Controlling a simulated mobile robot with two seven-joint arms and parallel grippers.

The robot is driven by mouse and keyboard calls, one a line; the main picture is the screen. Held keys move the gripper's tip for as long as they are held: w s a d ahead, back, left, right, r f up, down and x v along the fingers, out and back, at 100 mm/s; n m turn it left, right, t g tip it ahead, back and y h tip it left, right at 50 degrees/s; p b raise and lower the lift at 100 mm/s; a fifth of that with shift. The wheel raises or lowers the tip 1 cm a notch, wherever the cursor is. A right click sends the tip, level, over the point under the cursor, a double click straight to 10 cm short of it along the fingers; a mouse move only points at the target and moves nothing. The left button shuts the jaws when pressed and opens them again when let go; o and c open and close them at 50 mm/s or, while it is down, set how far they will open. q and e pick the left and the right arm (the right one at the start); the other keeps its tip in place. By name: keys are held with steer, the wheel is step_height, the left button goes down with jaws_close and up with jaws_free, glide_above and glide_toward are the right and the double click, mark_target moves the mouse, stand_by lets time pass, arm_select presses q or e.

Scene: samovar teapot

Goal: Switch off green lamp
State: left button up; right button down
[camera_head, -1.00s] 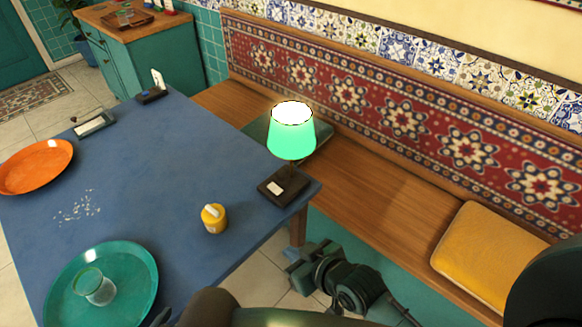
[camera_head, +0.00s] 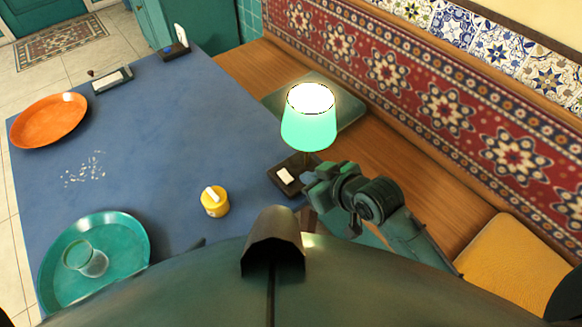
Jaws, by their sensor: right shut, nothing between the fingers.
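The green lamp (camera_head: 308,127) stands near the table's right corner, its shade lit bright. Its dark square base (camera_head: 298,164) carries a white rocker switch (camera_head: 285,175) on the side nearer me. My right gripper (camera_head: 312,180) is shut and empty, just right of the base and beside the switch. I cannot tell whether its fingertips touch the base. My left gripper is not in view.
The blue table (camera_head: 160,140) bears a yellow pot (camera_head: 214,203), an orange plate (camera_head: 48,120), a teal tray (camera_head: 128,229) with a glass (camera_head: 85,258), scattered crumbs, and small devices at the back. A bench (camera_head: 385,160) with a yellow cushion (camera_head: 520,265) runs along the right.

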mark_target(288, 178)
steer(key=shift+f, duration=0.1)
steer(key=b+x, duration=0.1)
steer(key=x, duration=0.8)
steer(key=shift+w+a+f, duration=0.15)
steer(key=shift+w+f, duration=0.1)
steer(key=shift+w, duration=0.05)
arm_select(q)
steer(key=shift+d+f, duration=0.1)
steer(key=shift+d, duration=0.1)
arm_select(e)
steer(key=shift+w, duration=0.1)
steer(key=shift+a+f, duration=0.1)
steer(key=shift+f, duration=0.1)
